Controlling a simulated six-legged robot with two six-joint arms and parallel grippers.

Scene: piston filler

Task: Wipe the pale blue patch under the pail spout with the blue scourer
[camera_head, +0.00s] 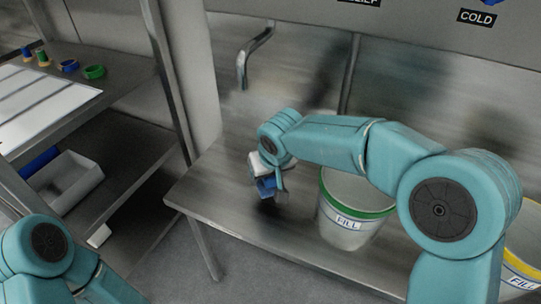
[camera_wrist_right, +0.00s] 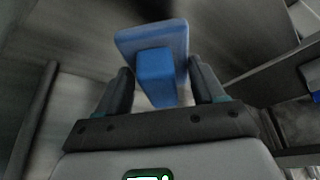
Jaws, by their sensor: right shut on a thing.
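My right gripper (camera_head: 269,192) is shut on the blue scourer (camera_head: 265,184), over the metal bench near its front edge. In the right wrist view the scourer (camera_wrist_right: 152,40) is a flat blue pad with a block handle. That handle sits between the two fingers of my right gripper (camera_wrist_right: 160,88). A bent metal spout (camera_head: 250,55) comes out of the back panel, behind and above my right gripper. I cannot make out a pale blue patch on the bench top. My left arm shows at the lower left, but its gripper is out of view.
A yellow-rimmed pail (camera_head: 522,268) is at the right edge, partly behind my arm. A shelf rack (camera_head: 125,82) with coloured rings stands at the left. Bench left of the gripper is clear.

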